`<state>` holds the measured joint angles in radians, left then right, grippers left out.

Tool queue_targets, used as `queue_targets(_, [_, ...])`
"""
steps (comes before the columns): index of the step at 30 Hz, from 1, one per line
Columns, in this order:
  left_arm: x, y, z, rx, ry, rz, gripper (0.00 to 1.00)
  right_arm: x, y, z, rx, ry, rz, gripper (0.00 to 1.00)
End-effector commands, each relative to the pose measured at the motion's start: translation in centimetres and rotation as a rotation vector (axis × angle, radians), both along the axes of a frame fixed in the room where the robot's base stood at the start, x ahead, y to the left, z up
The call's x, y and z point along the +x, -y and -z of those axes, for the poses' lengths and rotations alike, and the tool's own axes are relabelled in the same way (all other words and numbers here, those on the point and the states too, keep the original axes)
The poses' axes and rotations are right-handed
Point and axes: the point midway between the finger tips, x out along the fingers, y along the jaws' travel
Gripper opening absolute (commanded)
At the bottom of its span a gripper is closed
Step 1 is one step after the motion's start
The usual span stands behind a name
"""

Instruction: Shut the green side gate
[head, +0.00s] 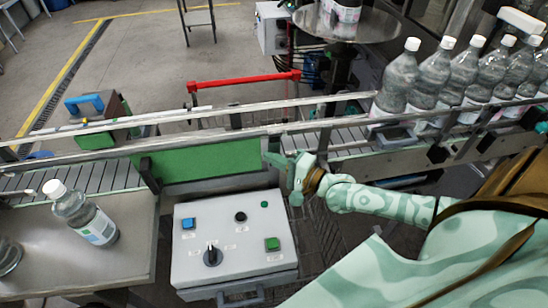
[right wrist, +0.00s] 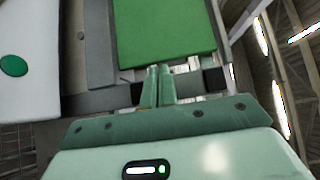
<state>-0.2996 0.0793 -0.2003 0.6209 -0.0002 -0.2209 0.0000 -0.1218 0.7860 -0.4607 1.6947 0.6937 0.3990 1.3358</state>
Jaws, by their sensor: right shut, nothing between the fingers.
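The green side gate (head: 205,164) is a flat panel at the near side of the conveyor, behind the grey control box. A dark post stands at its left end. I cannot tell whether it is fully shut. My right gripper (head: 272,159) is at the panel's right end, fingers pointing left. In the right wrist view the gate (right wrist: 165,32) fills the top middle, and the shut, empty fingertips (right wrist: 158,72) are just below its lower edge. I cannot tell whether they touch it. My left gripper is not in view.
A grey control box (head: 222,268) with buttons and a knob stands in front of the gate. Several clear bottles (head: 430,75) stand on the conveyor at the right. A labelled bottle (head: 82,212) stands on the left table (head: 135,245). A red bar (head: 243,82) is behind the conveyor.

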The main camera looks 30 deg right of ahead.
Motion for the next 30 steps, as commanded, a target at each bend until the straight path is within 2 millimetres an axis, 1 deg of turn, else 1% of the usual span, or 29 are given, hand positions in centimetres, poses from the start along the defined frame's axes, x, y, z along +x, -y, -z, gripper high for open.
queue_targets(5, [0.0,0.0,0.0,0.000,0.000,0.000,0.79,0.0,0.0,0.0,0.001,0.000,0.000,0.00])
queue_targets(8, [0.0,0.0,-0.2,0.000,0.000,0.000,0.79,0.2,-0.5,-0.1,0.004,0.001,0.001,0.00])
queue_targets(11, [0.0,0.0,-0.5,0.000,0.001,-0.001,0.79,0.6,-1.5,-0.2,0.005,0.001,0.001,0.00])
queue_targets(14, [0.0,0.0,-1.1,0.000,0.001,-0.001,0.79,1.4,-3.3,-0.3,0.008,0.001,0.001,0.00])
queue_targets(17, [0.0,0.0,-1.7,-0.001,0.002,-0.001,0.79,2.4,-5.7,-0.4,0.008,0.002,0.001,0.00])
queue_targets(22, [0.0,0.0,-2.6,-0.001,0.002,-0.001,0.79,4.6,-11.0,-0.4,0.010,0.003,0.000,0.00])
queue_targets(26, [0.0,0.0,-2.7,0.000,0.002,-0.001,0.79,6.3,-15.2,-0.3,0.009,0.002,0.000,0.00])
queue_targets(27, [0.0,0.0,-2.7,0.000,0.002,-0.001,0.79,6.8,-16.4,-0.2,0.009,0.001,0.000,0.00])
queue_targets(30, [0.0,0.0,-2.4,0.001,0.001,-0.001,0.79,8.0,-19.3,-0.1,0.008,0.000,-0.001,0.00])
